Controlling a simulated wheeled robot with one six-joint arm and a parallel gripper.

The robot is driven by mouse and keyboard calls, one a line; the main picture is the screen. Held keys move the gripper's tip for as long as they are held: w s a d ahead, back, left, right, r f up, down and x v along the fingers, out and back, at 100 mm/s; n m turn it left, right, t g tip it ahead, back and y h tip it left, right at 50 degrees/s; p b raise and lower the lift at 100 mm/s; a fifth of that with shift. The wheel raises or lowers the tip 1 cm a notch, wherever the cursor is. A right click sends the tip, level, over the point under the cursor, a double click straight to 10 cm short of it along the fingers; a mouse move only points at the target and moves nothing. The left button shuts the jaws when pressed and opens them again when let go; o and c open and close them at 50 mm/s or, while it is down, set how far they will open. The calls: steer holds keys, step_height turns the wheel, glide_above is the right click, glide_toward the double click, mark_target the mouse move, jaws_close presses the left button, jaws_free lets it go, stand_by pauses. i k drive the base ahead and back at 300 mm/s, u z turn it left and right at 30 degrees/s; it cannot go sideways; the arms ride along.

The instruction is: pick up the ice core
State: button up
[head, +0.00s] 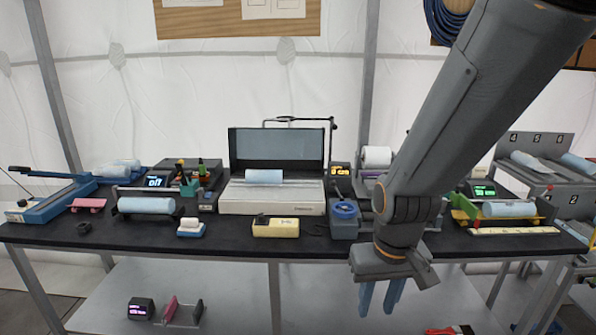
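Several pale blue cylinders look like ice cores; which one the task means I cannot tell. One core (147,205) lies in a dark cradle at the left of the black table (235,232). Another core (264,176) lies on the white bed of the open machine in the middle. A third core (510,208) lies in a holder at the right. My gripper (379,297) hangs at the table's front edge, right of centre, its blue fingers pointing down. The fingers show a gap with nothing between them. It is apart from all the cores.
More blue pieces lie at the back left (120,168) and on the numbered rack (540,162) at the right. A yellow block (275,228) and a blue-and-white item (191,228) are near the front edge. A lower shelf (235,300) holds a small display (141,308).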

mark_target(252, 176)
steer(key=z, duration=0.05)
steer(key=i, duration=0.6)
steer(key=u, duration=0.5)
steer(key=i, duration=0.85)
steer(key=u, duration=0.05)
